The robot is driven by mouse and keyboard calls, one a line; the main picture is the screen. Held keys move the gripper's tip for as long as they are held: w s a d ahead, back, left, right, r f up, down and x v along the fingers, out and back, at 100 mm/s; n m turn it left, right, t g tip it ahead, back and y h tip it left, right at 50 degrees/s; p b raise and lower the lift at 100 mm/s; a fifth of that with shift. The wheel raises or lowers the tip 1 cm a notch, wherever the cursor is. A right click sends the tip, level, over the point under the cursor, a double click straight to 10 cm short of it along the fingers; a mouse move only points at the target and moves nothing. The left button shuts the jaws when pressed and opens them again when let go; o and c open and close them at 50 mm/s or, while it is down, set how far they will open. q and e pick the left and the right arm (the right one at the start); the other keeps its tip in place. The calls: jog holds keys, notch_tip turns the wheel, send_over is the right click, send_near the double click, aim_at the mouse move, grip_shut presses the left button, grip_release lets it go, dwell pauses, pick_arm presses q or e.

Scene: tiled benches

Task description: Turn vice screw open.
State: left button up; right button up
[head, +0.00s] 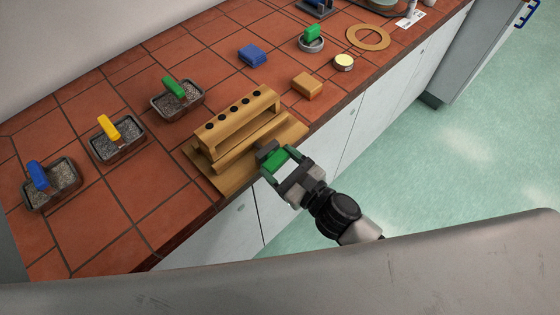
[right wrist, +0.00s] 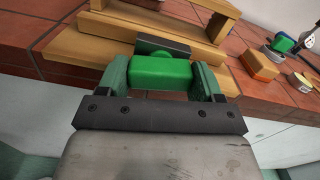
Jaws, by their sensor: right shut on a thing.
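The wooden vice (head: 232,158) stands at the front edge of the tiled bench, with a row of several dark holes along its top. Its wooden parts also show in the right wrist view (right wrist: 115,33). On its front side is a dark block (right wrist: 150,45) with a green handle (right wrist: 160,72), which I take for the vice screw. My right gripper (head: 275,162) is shut on the green handle, one finger on each side of it. The handle's long side lies level across the wrist view. My left gripper is not in view.
Three trays of grey grit with blue (head: 39,176), yellow (head: 108,127) and green (head: 173,87) handled pieces stand at the left. A blue block (head: 252,55), an orange block (head: 307,85), a round tin (head: 344,62) and a flat ring (head: 368,37) lie beyond the vice.

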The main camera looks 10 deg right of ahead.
jog(key=n, duration=0.8)
jog(key=shift+p, duration=0.4)
jog(key=n, duration=0.4)
jog(key=shift+n+p, duration=0.3)
jog(key=shift+n, duration=1.5)
jog(key=shift+p, duration=0.3)
jog(key=o, duration=0.9)
jog(key=shift+o, duration=0.2)
